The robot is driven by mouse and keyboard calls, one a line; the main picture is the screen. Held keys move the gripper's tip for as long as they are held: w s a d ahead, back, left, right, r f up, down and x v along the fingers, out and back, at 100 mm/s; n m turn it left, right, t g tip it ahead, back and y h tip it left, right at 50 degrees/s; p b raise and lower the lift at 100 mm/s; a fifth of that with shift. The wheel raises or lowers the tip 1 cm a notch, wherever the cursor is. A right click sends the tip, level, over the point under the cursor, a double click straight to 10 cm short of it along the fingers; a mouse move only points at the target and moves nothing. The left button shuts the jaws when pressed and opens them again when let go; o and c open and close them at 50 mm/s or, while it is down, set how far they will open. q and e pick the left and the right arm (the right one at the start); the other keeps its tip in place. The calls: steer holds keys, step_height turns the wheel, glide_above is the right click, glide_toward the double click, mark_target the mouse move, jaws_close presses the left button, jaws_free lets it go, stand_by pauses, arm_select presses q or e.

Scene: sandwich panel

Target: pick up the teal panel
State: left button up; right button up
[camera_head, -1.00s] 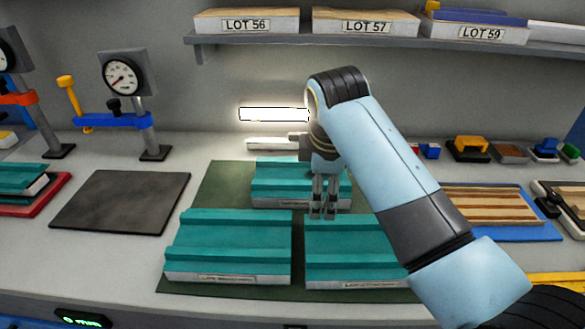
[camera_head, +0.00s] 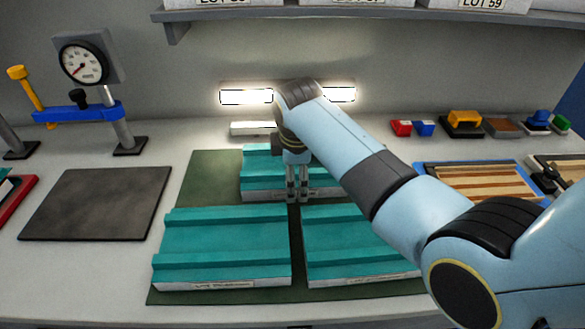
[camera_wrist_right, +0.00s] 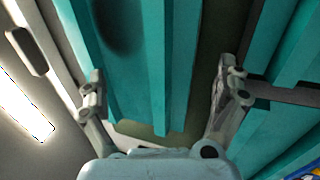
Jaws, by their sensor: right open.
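Several ridged teal panels with pale labelled edges lie on a dark green mat (camera_head: 180,195). One is at the back (camera_head: 262,172), one at the front left (camera_head: 225,240) and one at the front right (camera_head: 350,238). My right gripper (camera_head: 298,194) points down, open and empty, at the front edge of the back panel and hides part of it. In the right wrist view, its fingers (camera_wrist_right: 165,95) stand apart with a teal panel (camera_wrist_right: 140,65) seen between them. Whether the fingers touch it I cannot tell. My left gripper is not in view.
A dark square mat (camera_head: 97,204) lies bare to the left. A dial gauge stand (camera_head: 85,75) is behind it. A blue tray with striped wood (camera_head: 480,180) and small coloured parts are at the right. A shelf (camera_head: 350,12) overhangs the back.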

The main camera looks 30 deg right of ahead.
steer(key=shift+x, duration=0.85)
steer(key=shift+c, duration=0.4)
steer(key=c, duration=0.5)
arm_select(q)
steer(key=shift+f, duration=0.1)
arm_select(e)
steer(key=shift+s, duration=0.25)
steer(key=c, duration=1.4)
steer(key=shift+o, duration=0.2)
